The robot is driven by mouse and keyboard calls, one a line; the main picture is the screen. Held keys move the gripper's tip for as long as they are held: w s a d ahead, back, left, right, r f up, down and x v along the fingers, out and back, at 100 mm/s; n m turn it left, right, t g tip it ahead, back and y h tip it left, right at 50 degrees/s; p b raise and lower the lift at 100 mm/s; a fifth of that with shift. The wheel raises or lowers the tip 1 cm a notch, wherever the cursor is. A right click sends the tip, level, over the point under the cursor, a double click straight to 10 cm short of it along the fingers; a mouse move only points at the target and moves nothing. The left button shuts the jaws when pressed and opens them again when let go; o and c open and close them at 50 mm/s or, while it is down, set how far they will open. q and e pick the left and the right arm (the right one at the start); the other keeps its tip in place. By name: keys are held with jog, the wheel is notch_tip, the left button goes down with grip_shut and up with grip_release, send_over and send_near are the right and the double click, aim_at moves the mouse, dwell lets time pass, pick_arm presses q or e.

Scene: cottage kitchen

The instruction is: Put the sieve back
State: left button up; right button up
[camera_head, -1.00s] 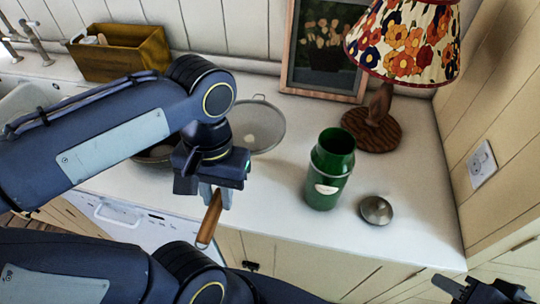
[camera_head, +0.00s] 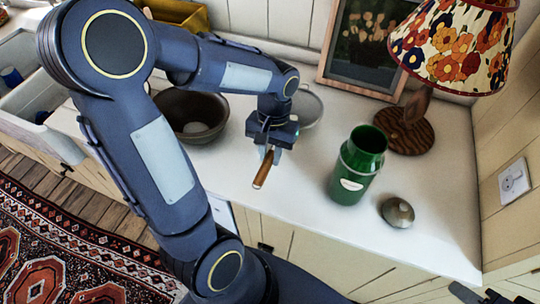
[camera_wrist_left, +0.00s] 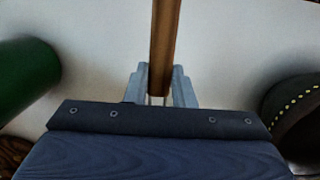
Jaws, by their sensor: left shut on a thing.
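The sieve has a round pale mesh (camera_head: 307,108) and a brown wooden handle (camera_head: 262,174). Its mesh shows in the head view behind my left wrist, over the back of the white counter, partly hidden by the arm. My left gripper (camera_head: 270,155) is shut on the handle, whose end sticks out toward the counter's front edge. In the left wrist view the handle (camera_wrist_left: 164,45) runs up between the two grey fingers (camera_wrist_left: 158,88). I cannot tell whether the mesh touches the counter. My right gripper (camera_head: 488,296) is cut off at the bottom right corner.
A dark bowl (camera_head: 192,116) stands left of my left gripper. An open green canister (camera_head: 356,170) and its lid (camera_head: 397,212) stand to the right. A lamp (camera_head: 405,132) and a picture frame (camera_head: 365,45) are behind. The counter's front right is clear.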

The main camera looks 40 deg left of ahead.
pick_arm(q)
jog(key=shift+f, duration=0.8)
jog(key=shift+f+b, duration=0.3)
jog(key=o, duration=0.9)
notch_tip(320, 180, up, 12)
jog(key=w, duration=0.2)
jog(key=shift+s+d+f+m+t+h+p, duration=0.1)
jog(key=shift+s+d+f+m+t+h, duration=0.3)
jog(key=shift+s+d+t, duration=1.15)
jog(key=shift+s+d+f+t+h+p, duration=0.15)
jog(key=shift+s+t+h, duration=0.7)
jog(key=shift+s, duration=1.65)
jog(key=shift+s+d+f+m+t+h+p, duration=0.15)
jog(key=shift+s+d+t+h, duration=0.5)
jog(key=shift+s+t, duration=1)
